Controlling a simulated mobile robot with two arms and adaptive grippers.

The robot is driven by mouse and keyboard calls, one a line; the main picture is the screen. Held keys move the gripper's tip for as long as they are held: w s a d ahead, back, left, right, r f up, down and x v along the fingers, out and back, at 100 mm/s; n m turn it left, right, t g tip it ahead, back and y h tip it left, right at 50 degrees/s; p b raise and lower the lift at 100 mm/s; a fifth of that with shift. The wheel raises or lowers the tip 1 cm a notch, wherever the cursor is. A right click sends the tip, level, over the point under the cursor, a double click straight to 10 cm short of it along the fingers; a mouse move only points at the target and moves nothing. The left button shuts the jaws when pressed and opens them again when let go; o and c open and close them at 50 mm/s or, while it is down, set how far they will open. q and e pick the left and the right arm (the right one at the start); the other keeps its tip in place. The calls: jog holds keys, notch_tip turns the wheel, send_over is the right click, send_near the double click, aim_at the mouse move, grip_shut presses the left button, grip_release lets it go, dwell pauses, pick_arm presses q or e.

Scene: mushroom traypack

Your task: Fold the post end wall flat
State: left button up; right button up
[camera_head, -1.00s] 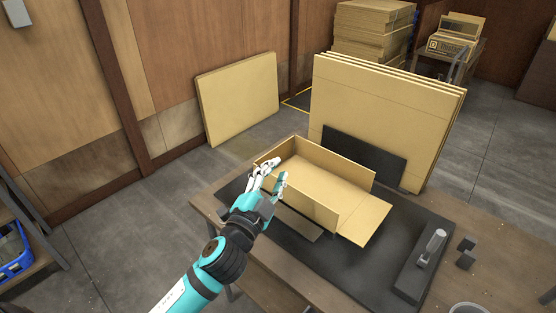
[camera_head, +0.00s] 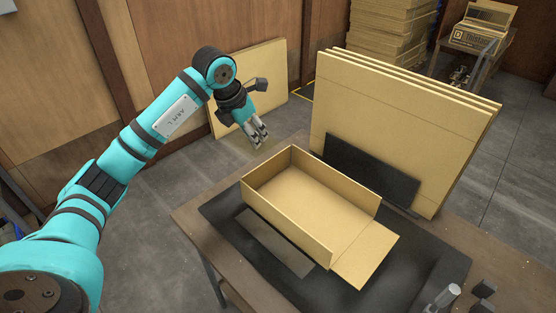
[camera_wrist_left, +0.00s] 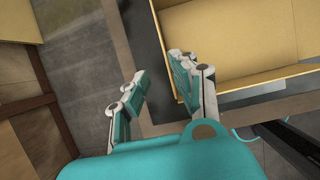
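An open cardboard tray (camera_head: 285,222) lies on the black mat (camera_head: 415,270). Its two long walls and its left end wall (camera_head: 267,166) stand up. The post end wall (camera_head: 366,254), at the lower right beside the grey post (camera_head: 441,297), is folded outward and lies about level. My left gripper (camera_head: 259,137) hangs, fingers down, beyond the tray's left end, away from the post end wall. In the left wrist view my left gripper (camera_wrist_left: 158,90) has its fingers apart with nothing between them; the tray's edge (camera_wrist_left: 236,94) is past the right finger. My right gripper is out of view.
A dark board (camera_head: 370,173) and large upright cardboard sheets (camera_head: 400,110) stand behind the tray. Small dark blocks (camera_head: 484,289) sit at the table's right. Another cardboard sheet (camera_head: 275,75) leans on the wall behind my left gripper.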

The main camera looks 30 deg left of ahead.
aim_at(267, 161)
pick_arm(q)
jog(key=shift+s+d+f, duration=0.15)
jog(key=shift+f, duration=0.25)
jog(key=shift+s+d+f, duration=0.1)
jog(key=shift+s+f, duration=0.05)
jog(key=shift+f, duration=0.25)
jog(key=x, duration=0.4)
jog(key=shift+w+p, duration=0.1)
jog(key=shift+p, duration=0.3)
jog(key=x, duration=0.7)
jog(key=shift+w+p, duration=0.1)
jog(key=shift+p, duration=0.25)
jog(key=x, duration=0.2)
jog(key=shift+w+d+f, duration=0.1)
jog(key=shift+w+f, duration=0.1)
jog(key=shift+f, duration=0.1)
jog(key=shift+w+f, duration=0.15)
jog(key=shift+f, duration=0.4)
jog(key=c, duration=0.5)
grip_shut()
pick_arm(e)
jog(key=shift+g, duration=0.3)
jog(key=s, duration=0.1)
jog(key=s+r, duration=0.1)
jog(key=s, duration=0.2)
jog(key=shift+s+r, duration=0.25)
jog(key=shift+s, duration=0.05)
